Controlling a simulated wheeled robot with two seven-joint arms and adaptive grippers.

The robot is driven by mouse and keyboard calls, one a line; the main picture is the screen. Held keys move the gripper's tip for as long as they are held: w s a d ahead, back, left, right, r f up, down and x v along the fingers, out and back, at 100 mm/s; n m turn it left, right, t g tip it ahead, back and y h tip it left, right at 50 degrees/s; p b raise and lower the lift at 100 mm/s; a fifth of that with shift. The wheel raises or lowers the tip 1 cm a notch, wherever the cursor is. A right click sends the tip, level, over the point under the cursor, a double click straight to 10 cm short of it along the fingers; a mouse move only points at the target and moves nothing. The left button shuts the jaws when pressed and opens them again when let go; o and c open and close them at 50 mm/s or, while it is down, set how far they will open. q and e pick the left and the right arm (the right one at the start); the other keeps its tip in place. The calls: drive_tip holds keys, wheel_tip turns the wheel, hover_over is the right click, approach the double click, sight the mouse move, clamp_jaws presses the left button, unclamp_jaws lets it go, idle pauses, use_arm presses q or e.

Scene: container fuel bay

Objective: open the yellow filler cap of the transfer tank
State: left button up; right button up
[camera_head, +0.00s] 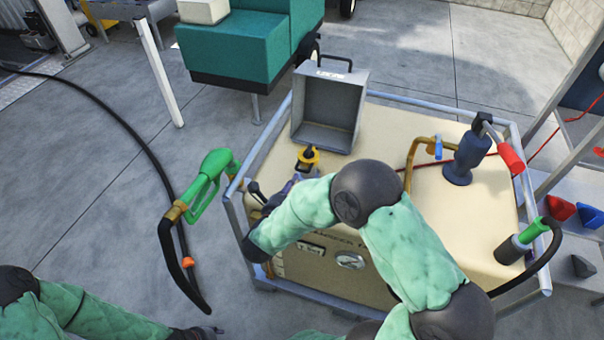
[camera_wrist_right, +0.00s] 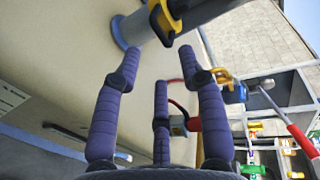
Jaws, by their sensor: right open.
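The transfer tank (camera_head: 400,115) is a large cream box inside a blue-grey rail frame. Its yellow filler cap (camera_head: 309,156) stands near the front left, just before the grey open-fronted box. In the right wrist view the yellow cap (camera_wrist_right: 163,20) shows at the top, on a grey neck with a blue flange. My right gripper (camera_head: 290,184) is close to the cap in the head view. In the right wrist view, the purple fingers of my right gripper (camera_wrist_right: 161,62) are spread and empty, short of the cap. My left gripper (camera_head: 195,333) is mostly cut off at the bottom edge.
A green fuel nozzle (camera_head: 210,180) on a black hose hangs left of the tank. The grey open box (camera_head: 328,108) stands behind the cap. A blue-grey hand pump (camera_head: 467,158) with a red grip and another green-gripped nozzle (camera_head: 520,240) are at the right.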

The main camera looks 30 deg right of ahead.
sight(302, 170)
drive_tip(key=b+x, duration=0.2)
drive_tip(key=x, duration=0.6)
drive_tip(key=shift+w+d+f, duration=0.1)
drive_tip(key=shift+w+d, duration=0.05)
drive_tip(key=shift+w, duration=0.05)
clamp_jaws()
